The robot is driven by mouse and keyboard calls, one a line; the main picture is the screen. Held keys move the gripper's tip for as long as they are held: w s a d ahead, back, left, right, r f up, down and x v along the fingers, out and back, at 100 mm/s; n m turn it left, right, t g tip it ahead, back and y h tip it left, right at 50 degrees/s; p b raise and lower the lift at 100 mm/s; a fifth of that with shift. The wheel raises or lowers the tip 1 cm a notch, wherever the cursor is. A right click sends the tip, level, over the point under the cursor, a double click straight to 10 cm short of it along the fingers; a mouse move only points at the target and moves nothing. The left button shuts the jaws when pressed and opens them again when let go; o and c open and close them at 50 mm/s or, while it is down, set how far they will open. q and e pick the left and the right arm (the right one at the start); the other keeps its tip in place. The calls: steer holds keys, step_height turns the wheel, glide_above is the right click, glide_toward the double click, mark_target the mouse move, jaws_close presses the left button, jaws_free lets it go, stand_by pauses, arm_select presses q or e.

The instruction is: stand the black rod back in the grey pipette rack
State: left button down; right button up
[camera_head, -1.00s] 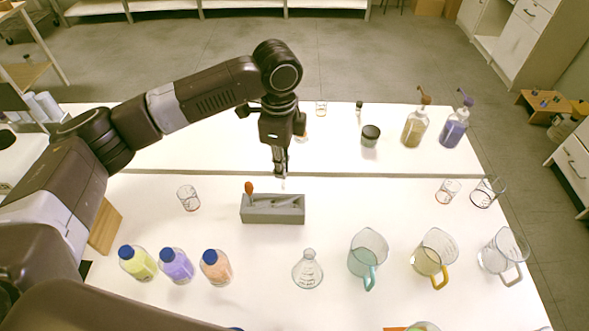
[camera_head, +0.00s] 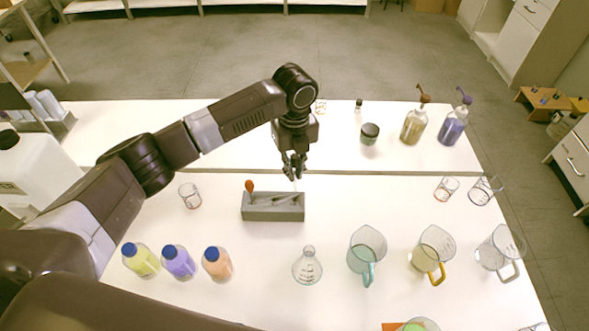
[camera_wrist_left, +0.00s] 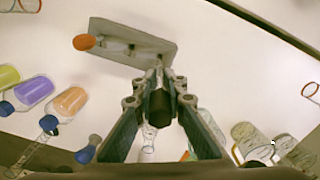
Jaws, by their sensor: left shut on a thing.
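The grey pipette rack (camera_head: 260,214) stands on the white table in the head view. It also shows at the top of the left wrist view (camera_wrist_left: 112,30). A pipette with an orange bulb (camera_head: 249,186) stands in its left end. My left gripper (camera_head: 294,172) is just behind the rack's right part, pointing down. It is shut on the black rod (camera_wrist_left: 159,103), whose pale thin tip points towards the rack in the wrist view. In the head view the rod is mostly hidden by the fingers. Whether its tip touches the rack I cannot tell. My right gripper is not in view.
Bottles with blue caps (camera_head: 178,264) stand front left. A conical flask (camera_head: 307,267) and jugs (camera_head: 367,253) stand in front and to the right. A small beaker (camera_head: 190,196) is left of the rack. The table directly around the rack is clear.

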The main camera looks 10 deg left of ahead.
mark_target(295, 191)
arm_select(q)
steer(key=shift+r+p, duration=0.1)
steer(key=shift+p, duration=0.35)
steer(key=shift+f+b, duration=0.5)
steer(key=shift+f, duration=1.5)
steer(key=shift+f, duration=0.3)
steer(key=shift+f, duration=0.2)
steer(key=shift+f+b, duration=0.85)
steer(key=shift+f, duration=0.5)
